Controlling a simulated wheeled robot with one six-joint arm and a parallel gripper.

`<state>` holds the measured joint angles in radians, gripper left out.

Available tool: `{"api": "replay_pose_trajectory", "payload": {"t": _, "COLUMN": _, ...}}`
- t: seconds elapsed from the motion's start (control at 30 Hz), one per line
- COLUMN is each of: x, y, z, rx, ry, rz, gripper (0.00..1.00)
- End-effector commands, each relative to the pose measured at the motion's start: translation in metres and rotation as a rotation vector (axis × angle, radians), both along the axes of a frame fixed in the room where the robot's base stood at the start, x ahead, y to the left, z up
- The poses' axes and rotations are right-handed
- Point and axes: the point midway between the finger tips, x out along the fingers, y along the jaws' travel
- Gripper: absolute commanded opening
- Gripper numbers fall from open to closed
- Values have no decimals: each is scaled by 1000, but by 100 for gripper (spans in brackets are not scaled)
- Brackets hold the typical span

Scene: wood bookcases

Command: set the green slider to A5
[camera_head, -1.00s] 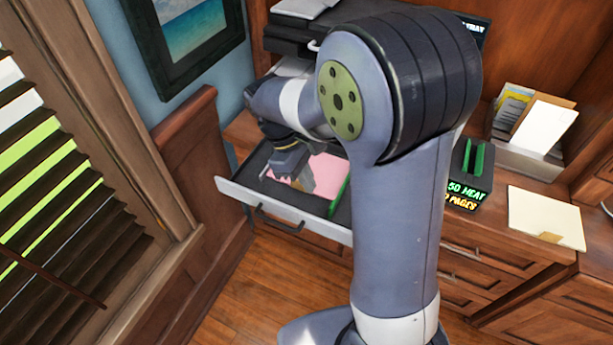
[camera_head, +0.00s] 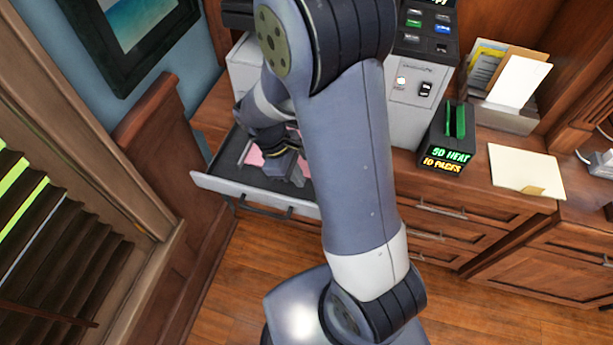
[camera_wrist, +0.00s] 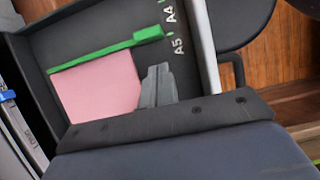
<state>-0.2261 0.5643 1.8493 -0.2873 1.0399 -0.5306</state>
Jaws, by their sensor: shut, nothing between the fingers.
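The green slider (camera_wrist: 112,50) is a bar lying across the dark paper tray (camera_wrist: 95,22) in the wrist view. Its right end lies close to the A4 and A5 labels, nearer A5. The A5 label (camera_wrist: 178,45) is just right of that end, with A4 above it. Pink paper (camera_wrist: 98,88) lies below the bar, along it. My gripper (camera_wrist: 158,70) is shut and empty, its tips below the bar's right end and beside the paper, seemingly apart from the bar. In the head view my gripper (camera_head: 298,178) is over the open tray (camera_head: 225,186); my arm hides the slider there.
The grey machine (camera_head: 408,105) stands behind my arm. To its right are a black box with green and orange lettering (camera_head: 447,160), a paper holder (camera_head: 505,112) and a folder (camera_head: 525,170). A wood panel (camera_head: 165,170) stands left of the tray. Open floor lies in front.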

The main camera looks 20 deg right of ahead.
Motion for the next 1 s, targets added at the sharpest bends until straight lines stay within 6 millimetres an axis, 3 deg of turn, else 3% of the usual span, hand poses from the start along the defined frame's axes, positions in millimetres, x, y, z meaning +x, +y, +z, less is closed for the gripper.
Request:
{"api": "replay_pose_trajectory", "payload": {"t": 0.23, "x": -13, "y": -18, "z": 1, "rx": 1, "ry": -1, "rz": -1, "gripper": 0}}
{"api": "replay_pose_trajectory", "payload": {"t": 1.0, "x": -20, "y": -27, "z": 1, "rx": 0, "ry": 0, "rz": 1, "gripper": 0}}
